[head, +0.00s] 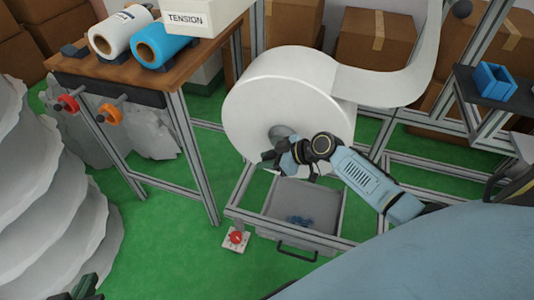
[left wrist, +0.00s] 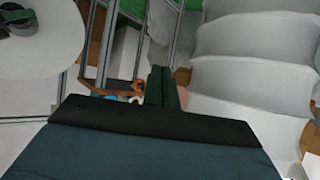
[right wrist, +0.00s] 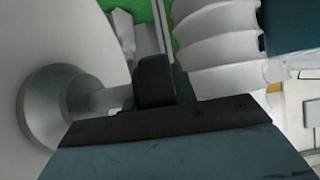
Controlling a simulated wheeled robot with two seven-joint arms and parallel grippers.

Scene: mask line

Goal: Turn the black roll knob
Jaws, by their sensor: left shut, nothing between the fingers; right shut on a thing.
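A large white roll (head: 270,100) hangs on a metal frame, with a grey cone hub (right wrist: 60,105) at its middle. The black roll knob (right wrist: 153,80) sits at the end of the hub's grey shaft, in front of my wrist in the right wrist view. My right gripper (head: 277,153) is at the hub, shut on the knob; the fingers largely hide the knob in the head view. My left gripper (head: 82,292) is at the lower left edge of the head view, shut and empty. Its closed fingers (left wrist: 163,88) show in the left wrist view, well away from the roll.
A wooden table (head: 205,55) holds a white roll, a blue roll (head: 165,50) and a TENSION box (head: 200,18). A grey tray (head: 300,200) lies under the white roll. A red button box (head: 236,238) stands on the green floor. Pale ribbed stacks (head: 50,190) rise at left.

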